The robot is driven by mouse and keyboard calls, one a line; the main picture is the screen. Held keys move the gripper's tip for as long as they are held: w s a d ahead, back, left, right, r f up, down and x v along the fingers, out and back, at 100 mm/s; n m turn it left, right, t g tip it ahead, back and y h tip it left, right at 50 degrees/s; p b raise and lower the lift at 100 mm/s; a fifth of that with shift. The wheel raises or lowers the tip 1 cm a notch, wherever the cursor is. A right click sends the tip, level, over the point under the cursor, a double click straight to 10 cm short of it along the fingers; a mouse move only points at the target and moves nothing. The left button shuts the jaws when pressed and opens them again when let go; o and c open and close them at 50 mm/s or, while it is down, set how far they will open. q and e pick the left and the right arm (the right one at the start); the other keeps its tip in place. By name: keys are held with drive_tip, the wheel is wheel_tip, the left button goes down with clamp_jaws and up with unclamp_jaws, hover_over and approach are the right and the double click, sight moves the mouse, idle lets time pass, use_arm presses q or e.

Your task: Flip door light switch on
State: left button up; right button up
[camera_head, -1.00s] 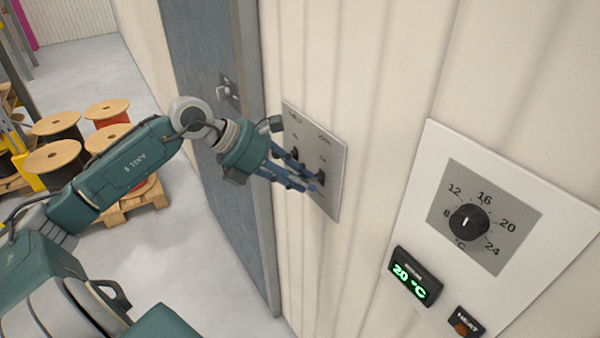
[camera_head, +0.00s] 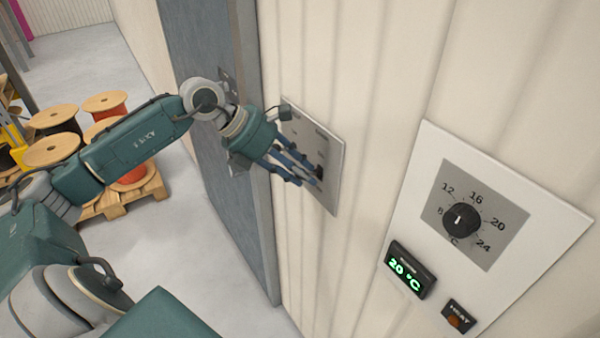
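The grey switch plate (camera_head: 326,150) is fixed on the cream ribbed wall, just right of the door frame. It carries small dark switches; one dark switch (camera_head: 320,172) shows at the plate's right side, beside my fingertips. My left gripper (camera_head: 304,178) is in front of the plate, its blue-grey fingers pointing at the lower part. The fingers hide the rest of the switches and some labels. I cannot tell whether the fingertips touch the switch, nor how far apart the fingers are. My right gripper is not in view.
A white thermostat panel (camera_head: 545,210) with a dial and a green 20 °C display is on the wall at the right. A blue-grey door (camera_head: 205,120) is behind my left arm. Cable reels (camera_head: 52,150) stand on a wooden pallet (camera_head: 130,202) at the left.

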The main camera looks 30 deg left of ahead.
use_arm(q)
drive_tip(key=shift+o, duration=0.4)
drive_tip(key=v, duration=1.2)
drive_tip(key=shift+w, duration=0.1)
